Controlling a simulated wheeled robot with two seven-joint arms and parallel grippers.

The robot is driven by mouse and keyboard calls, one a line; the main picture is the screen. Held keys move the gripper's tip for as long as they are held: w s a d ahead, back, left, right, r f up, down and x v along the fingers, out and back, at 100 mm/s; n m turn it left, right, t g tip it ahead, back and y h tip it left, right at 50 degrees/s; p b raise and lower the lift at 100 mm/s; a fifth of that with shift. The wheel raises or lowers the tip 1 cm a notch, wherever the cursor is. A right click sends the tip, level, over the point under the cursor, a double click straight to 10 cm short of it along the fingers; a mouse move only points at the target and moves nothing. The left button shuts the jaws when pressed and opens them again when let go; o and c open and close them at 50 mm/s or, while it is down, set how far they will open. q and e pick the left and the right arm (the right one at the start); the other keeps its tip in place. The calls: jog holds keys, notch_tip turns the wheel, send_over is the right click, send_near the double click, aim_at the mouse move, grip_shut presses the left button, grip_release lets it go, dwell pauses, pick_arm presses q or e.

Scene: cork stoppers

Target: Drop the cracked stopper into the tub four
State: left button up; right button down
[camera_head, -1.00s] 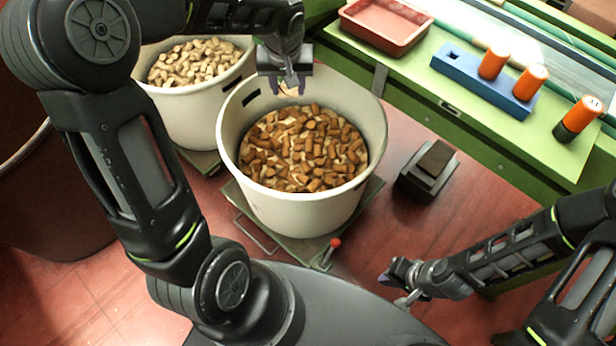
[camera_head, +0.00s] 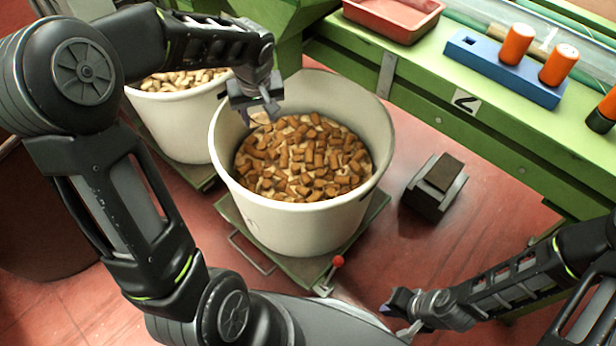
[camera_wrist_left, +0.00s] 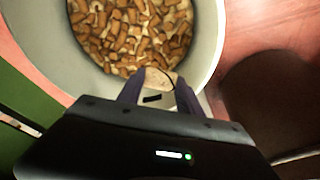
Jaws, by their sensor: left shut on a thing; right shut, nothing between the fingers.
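My left gripper (camera_head: 258,115) is over the back-left part of a large white tub (camera_head: 290,228) filled with brown and pale cork stoppers (camera_head: 305,165). In the left wrist view the left gripper (camera_wrist_left: 158,92) is shut on a tan stopper (camera_wrist_left: 158,80), seen end-on between the fingers. I cannot make out a crack in it. The stopper appears against the tub's rim, with the loose corks beyond. No number shows on the white tub. My right gripper (camera_head: 392,304) is shut and empty, low over the floor at the lower right.
A second white tub (camera_head: 185,125) of pale corks stands behind left. A green bench (camera_head: 500,130) with a numbered plate (camera_head: 465,101) carries a red tray (camera_head: 395,18) and a blue block (camera_head: 500,70) with orange cylinders. A dark box (camera_head: 436,187) stands on the red floor.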

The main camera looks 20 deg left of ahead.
pick_arm(q)
notch_tip(320, 180, down, 5)
jog(key=b, duration=0.3)
jog(key=shift+f, duration=0.2)
jog(key=o, duration=1.4)
jog(key=p+v, duration=0.1)
jog(key=v, duration=0.7)
jog(key=shift+p, duration=0.3)
jog(key=shift+f, duration=0.1)
jog(key=shift+s, duration=0.1)
